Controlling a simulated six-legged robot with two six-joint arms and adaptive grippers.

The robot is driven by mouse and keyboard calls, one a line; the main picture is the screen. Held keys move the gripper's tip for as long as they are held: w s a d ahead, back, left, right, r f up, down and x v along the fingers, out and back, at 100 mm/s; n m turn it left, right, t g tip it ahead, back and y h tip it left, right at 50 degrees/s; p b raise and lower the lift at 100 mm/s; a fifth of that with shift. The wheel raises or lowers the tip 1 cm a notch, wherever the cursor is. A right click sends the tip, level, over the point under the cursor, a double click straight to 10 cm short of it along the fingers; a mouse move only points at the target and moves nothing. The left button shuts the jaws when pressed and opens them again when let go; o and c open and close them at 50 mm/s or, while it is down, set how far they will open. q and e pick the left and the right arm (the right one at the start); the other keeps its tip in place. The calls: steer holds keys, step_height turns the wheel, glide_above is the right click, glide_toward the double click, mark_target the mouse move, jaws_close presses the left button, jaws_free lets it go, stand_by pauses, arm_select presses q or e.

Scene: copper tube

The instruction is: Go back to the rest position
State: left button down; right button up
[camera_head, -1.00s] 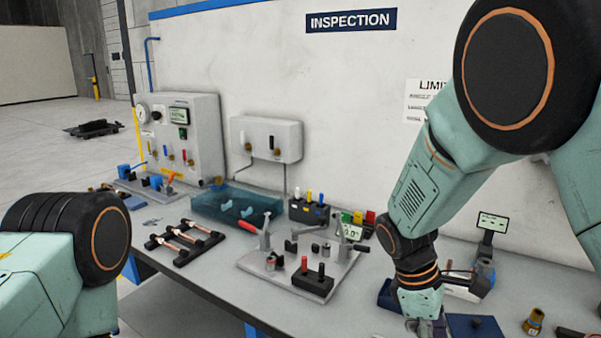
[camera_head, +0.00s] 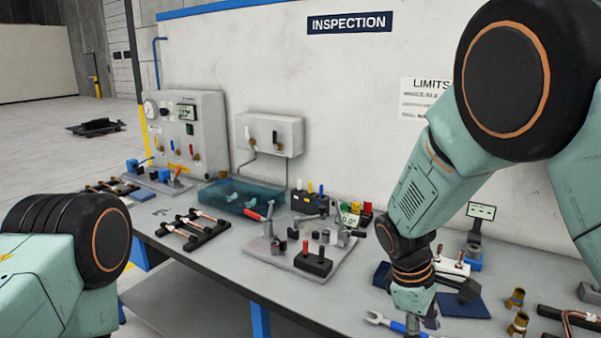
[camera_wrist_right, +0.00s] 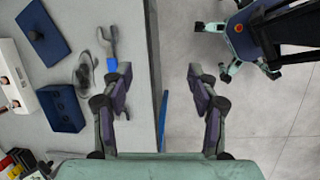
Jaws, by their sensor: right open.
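My right arm comes down from the upper right in the head view, with its wrist over the front right part of the bench. The right gripper (camera_wrist_right: 158,82) is open and empty in the wrist view. Its fingers straddle the bench's front edge, with floor below the gap. A wrench with a blue handle (camera_head: 384,321) lies on the bench close to the right gripper; it also shows beside the left finger in the wrist view (camera_wrist_right: 110,45). My left arm shows only as a link at the lower left, and its gripper is out of view.
The bench (camera_head: 215,285) carries a copper-tube rack (camera_head: 193,229), a clamp fixture (camera_head: 300,250), a teal water tank (camera_head: 240,196) and a gauge panel (camera_head: 190,130). Brass fittings (camera_head: 517,298) and a dark blue mat (camera_head: 462,305) lie at the right. Open floor lies left.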

steer(key=s+a+f+m+t+y+b, duration=0.1)
steer(key=s+f+m+t+b, duration=0.15)
steer(key=f, duration=0.55)
steer(key=s+f+m+t+y+b, duration=0.2)
steer(key=f+m, duration=0.2)
steer(key=f, duration=0.4)
steer(key=s+d+f+m+g+b, duration=0.1)
steer(key=s+f+m+b, duration=0.1)
steer(key=s+f+b, duration=0.3)
steer(key=s+d+f+m+g+b, duration=0.1)
steer(key=s+f+b, duration=0.4)
steer(key=s+f, duration=0.8)
steer(key=s+m+g, duration=0.1)
steer(key=s, duration=0.5)
steer(key=shift+s+f, duration=0.2)
steer(key=shift+s, duration=0.1)
steer(key=shift+m+g, duration=0.25)
